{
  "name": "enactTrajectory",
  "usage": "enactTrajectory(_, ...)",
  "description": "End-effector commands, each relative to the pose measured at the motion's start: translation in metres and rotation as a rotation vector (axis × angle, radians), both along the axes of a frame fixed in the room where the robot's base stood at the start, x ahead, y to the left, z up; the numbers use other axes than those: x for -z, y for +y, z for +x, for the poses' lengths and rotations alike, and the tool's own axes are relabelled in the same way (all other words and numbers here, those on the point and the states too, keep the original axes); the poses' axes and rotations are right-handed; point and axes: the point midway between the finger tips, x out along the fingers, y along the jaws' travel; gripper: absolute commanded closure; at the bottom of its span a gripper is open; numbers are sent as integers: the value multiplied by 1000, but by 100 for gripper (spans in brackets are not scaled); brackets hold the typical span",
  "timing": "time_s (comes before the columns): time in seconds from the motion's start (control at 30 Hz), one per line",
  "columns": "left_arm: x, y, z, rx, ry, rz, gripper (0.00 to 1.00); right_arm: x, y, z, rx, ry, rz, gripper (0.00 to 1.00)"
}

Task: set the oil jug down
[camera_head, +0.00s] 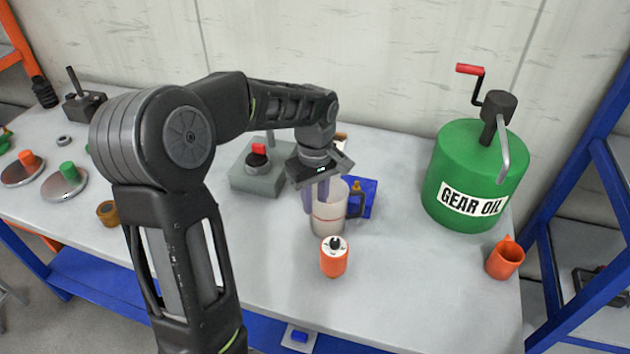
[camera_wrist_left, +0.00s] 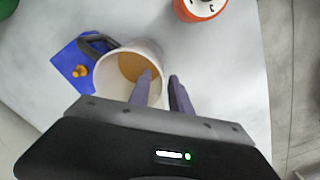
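The oil jug (camera_head: 328,222) is a pale, see-through jug with a red line and a dark handle. It appears to stand upright on the table, and amber oil shows inside it in the left wrist view (camera_wrist_left: 103,80). In the left wrist view my left gripper (camera_wrist_left: 160,75) has one finger inside the jug's mouth and one outside the wall. A gap shows between the fingers and the wall, so they look open. My right gripper is not in view.
An orange cylinder with a white dial top (camera_head: 334,262) stands just in front of the jug. A green gear oil drum (camera_head: 450,170) and an orange cup (camera_head: 505,260) stand right. Table between is clear.

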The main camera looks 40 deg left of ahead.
Motion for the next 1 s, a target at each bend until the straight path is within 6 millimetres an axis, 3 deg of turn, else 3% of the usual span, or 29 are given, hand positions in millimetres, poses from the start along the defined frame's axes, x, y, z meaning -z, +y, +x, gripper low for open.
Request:
enactTrajectory(0.2,-45,-1,0,0,-4,-1,76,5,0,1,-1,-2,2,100)
enactTrajectory(0.4,-68,0,0,-1,-2,-1,76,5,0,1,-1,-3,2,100)
enactTrajectory(1.0,-70,0,0,-1,0,-1,76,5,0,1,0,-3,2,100)
